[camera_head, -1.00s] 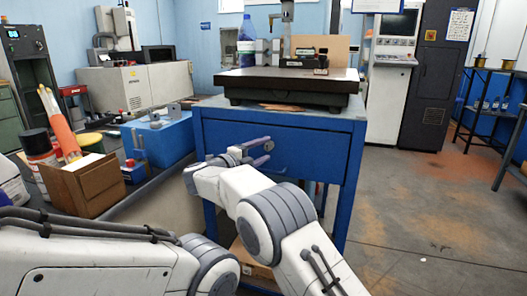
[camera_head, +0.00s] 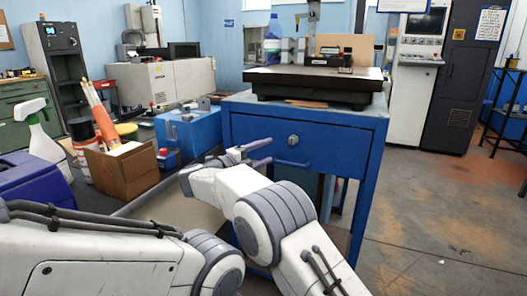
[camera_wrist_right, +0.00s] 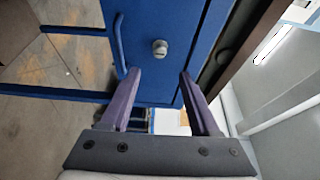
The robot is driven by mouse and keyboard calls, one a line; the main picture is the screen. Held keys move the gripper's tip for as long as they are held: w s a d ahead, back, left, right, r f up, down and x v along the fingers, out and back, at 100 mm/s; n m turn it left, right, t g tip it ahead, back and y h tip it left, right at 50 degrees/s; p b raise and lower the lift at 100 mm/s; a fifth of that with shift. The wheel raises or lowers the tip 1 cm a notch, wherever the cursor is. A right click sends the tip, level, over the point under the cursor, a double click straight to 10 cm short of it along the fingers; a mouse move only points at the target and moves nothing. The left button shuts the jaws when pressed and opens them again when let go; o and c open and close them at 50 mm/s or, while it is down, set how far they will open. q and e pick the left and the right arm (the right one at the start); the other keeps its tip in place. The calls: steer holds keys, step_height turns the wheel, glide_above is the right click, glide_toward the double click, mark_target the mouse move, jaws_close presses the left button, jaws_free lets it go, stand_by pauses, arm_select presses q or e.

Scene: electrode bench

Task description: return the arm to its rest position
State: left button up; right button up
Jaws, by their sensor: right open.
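My right gripper (camera_head: 258,152) is in front of the blue cabinet's drawer front, at the left end of its handle (camera_head: 293,163). In the right wrist view the two purple-grey fingers of the right gripper (camera_wrist_right: 165,100) stand wide apart, with nothing between them. The round lock (camera_wrist_right: 160,48) of the blue cabinet (camera_wrist_right: 185,30) shows beyond the fingers. The right arm is bent at the elbow low in the middle of the head view. My left arm lies across the lower left of the head view; its gripper is out of view.
The floor (camera_head: 430,215) at right is clear.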

steer(key=w+d+r+n+t+y, duration=0.4)
steer(key=n+y, duration=0.3)
steer(key=n, duration=0.4)
steer(key=s+d+f+n+g+y, duration=0.2)
steer(key=s+d+f+n+g, duration=0.5)
steer(key=s, duration=0.5)
steer(key=s+d+f+n+g+y, duration=0.2)
steer(key=s+d+f+n, duration=0.15)
steer(key=s+f, duration=0.7)
steer(key=s+d+f+n+g+y, duration=0.2)
steer(key=s+d+f+n+g, duration=0.4)
steer(key=s, duration=0.8)
steer(key=s+a+r+n+g, duration=0.1)
steer(key=s+a+r+n, duration=0.2)
steer(key=s+a, duration=0.4)
steer(key=s+a+r+n+g, duration=0.1)
steer(key=s+a+r+n, duration=0.15)
steer(key=s+a, duration=0.45)
step_height(320, 180, up, 31)
steer(key=p, duration=3.1)
steer(key=shift+d+n+y, duration=0.2)
steer(key=shift+n+y, duration=0.1)
steer(key=shift+n, duration=0.1)
